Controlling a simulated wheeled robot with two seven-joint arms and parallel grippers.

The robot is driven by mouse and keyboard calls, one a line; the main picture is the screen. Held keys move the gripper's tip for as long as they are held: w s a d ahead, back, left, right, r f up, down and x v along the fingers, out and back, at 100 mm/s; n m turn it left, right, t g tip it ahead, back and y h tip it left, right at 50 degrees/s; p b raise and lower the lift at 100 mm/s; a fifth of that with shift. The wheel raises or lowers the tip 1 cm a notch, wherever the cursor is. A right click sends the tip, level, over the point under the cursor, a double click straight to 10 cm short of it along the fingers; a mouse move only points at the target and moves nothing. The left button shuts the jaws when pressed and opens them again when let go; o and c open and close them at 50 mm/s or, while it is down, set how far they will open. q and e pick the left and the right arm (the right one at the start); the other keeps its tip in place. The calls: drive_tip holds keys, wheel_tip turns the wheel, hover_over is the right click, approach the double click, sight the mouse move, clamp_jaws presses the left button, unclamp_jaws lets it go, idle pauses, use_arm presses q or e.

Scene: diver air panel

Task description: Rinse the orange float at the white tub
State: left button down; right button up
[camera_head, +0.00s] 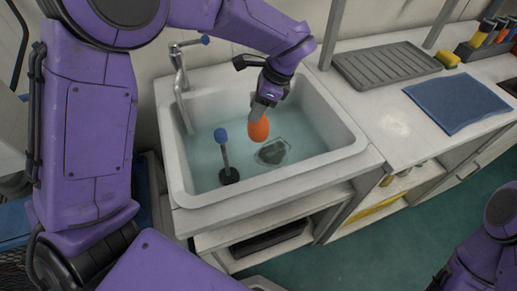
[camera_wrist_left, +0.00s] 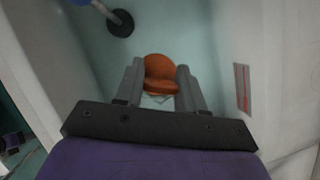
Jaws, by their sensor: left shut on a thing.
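The orange float (camera_head: 259,129) is held at the tip of my left gripper (camera_head: 267,103), over the white tub (camera_head: 357,146). In the left wrist view, the orange float (camera_wrist_left: 160,72) sits between the two grey fingers of my left gripper (camera_wrist_left: 161,88), which is shut on it. The tub holds pale blue-green water. The float looks to be near the water, but I cannot tell whether it touches the surface. My right gripper is not in view; a purple part of my own arm shows at lower right.
A blue-topped rod on a dark base (camera_head: 228,173) stands in the tub, left of the float. A tap (camera_head: 180,75) rises at the tub's back left. A dark drain (camera_head: 272,152) shows under the water. A grey drainer (camera_head: 387,64), blue cloth (camera_head: 457,101) and yellow sponge (camera_head: 447,59) lie right.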

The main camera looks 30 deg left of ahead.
use_arm(q)
wheel_tip(320, 180, up, 12)
drive_tip(key=p, duration=0.6)
drive_tip(key=shift+f, duration=0.2)
idle(2.0)
wheel_tip(320, 180, up, 4)
drive_tip(key=shift+p, duration=1.1)
